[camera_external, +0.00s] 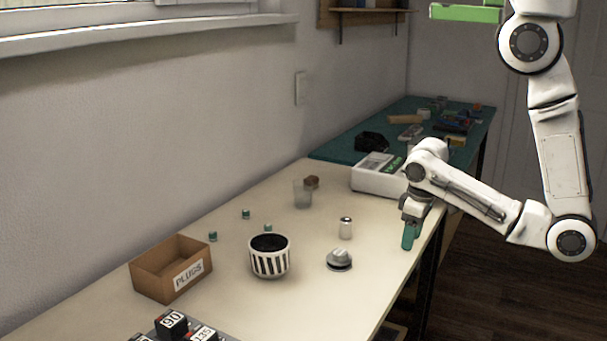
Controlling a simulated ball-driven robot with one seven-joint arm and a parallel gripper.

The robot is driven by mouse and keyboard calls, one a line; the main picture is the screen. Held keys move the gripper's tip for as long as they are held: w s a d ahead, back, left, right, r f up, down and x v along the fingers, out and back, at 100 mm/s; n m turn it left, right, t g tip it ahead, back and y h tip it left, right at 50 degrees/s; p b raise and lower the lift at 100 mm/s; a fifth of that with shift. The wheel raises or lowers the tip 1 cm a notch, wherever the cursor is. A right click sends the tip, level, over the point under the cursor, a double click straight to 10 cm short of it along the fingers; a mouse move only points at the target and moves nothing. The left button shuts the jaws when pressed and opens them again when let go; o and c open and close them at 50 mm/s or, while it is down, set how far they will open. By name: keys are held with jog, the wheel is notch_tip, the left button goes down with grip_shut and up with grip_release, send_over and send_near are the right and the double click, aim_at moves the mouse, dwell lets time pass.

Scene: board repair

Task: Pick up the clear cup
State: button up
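The clear cup (302,195) stands upright on the cream table, left of the white device and in front of a small brown object. My gripper (409,236) points down near the table's right edge, to the right of the cup and well apart from it. Its green fingers overlap in this view, so I cannot tell whether they are open or shut. No held object shows.
A white boxy device (376,181) stands behind my gripper. A shaker (346,228), a grey knob-like object (339,260) and a striped pot (270,262) stand nearer. A cardboard PLUGS box (150,273) is at left, with small green-capped pieces (246,214) near it.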

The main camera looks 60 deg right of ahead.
jog(key=o, duration=0.5)
jog(key=shift+w+a+f, duration=0.15)
jog(key=shift+w, duration=0.05)
